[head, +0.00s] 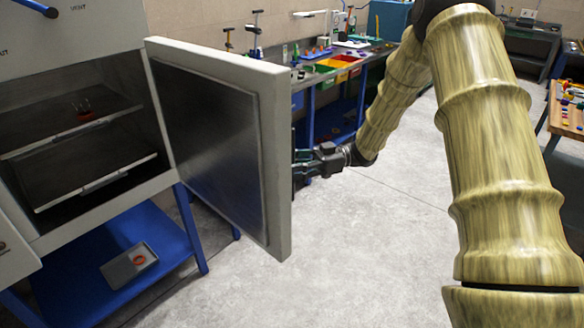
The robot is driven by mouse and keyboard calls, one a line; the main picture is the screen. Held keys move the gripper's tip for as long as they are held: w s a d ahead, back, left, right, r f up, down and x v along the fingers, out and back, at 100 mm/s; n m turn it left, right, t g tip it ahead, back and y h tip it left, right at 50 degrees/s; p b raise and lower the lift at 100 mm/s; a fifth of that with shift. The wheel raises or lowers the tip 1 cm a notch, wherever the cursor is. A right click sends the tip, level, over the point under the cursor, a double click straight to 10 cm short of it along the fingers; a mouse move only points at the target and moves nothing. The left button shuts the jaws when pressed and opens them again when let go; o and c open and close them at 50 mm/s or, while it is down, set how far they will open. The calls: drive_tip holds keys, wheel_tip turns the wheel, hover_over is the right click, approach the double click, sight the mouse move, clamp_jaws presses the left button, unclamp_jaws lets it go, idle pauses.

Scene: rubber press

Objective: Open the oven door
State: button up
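The oven (60,38) is a light grey box at the left on a blue stand. Its door (210,150) is swung wide open, hinged at the right side of the opening, with its dark metal inner face toward me. Inside are two shelves (97,182), and a small red item (86,116) with metal prongs sits on the upper one. My gripper (302,166) is at the outer side of the door, just right of its free edge. The door hides the fingertips, so I cannot tell whether they touch the door or a handle.
A grey tray (130,265) with an orange ring lies on the blue lower shelf (92,290) under the oven. A workbench (340,70) with coloured bins and tools stands behind the door. A wooden table (566,108) is at the right. The middle floor (370,250) is clear.

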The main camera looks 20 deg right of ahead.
drive_tip(key=shift+w+a, duration=0.1)
drive_tip(key=d, duration=1.2)
drive_tip(key=shift+s, duration=0.45)
